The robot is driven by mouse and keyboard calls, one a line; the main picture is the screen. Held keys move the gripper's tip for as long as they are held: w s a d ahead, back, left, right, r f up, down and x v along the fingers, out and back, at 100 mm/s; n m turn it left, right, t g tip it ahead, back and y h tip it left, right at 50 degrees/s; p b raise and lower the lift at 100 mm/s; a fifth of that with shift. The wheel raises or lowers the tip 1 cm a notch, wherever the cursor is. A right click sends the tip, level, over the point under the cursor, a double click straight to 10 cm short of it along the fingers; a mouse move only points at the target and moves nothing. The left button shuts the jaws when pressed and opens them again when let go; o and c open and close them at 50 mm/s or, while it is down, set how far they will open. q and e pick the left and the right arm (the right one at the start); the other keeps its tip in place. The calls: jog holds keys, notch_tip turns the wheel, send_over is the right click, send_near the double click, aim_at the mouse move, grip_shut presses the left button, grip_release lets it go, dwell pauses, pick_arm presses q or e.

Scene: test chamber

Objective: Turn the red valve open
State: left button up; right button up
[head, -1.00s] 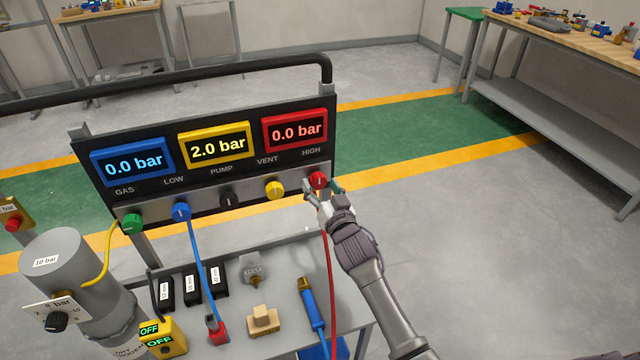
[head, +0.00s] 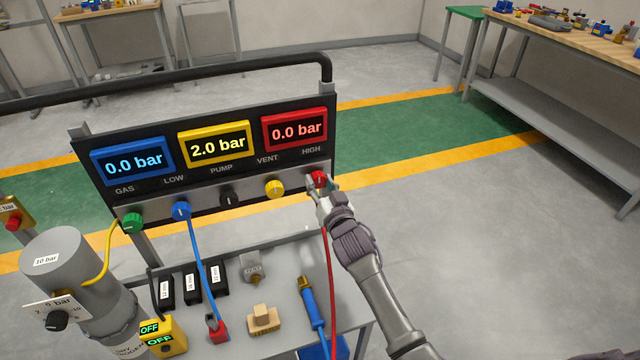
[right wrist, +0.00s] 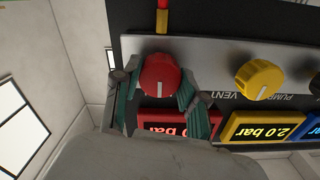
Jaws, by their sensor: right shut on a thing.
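The red valve (head: 319,178) is a round knob under the label HIGH at the right end of the panel's lower strip. My right gripper (head: 318,184) is shut on it. In the right wrist view the red valve (right wrist: 159,76) sits between the two green-padded fingers, with its white mark pointing down in that picture. The red display (head: 295,130) above it reads 0.0 bar. A red hose (head: 329,270) runs down from below the valve. My left gripper is not in the head view.
Yellow (head: 275,188), black (head: 229,199), blue (head: 181,210) and green (head: 132,221) knobs line the strip to the left. The yellow display (head: 217,142) reads 2.0 bar. A grey cylinder (head: 62,262) stands at the left. Below, the cart top (head: 285,258) holds several tools. Open floor lies to the right.

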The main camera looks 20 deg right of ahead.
jog(key=shift+n, duration=0.3)
jog(key=n, duration=0.8)
jog(key=shift+n, duration=0.3)
jog(key=n, duration=0.4)
jog(key=shift+n+b, duration=0.3)
jog(key=shift+n, duration=1.9)
jog(key=o, duration=1.1)
jog(key=shift+o, duration=0.2)
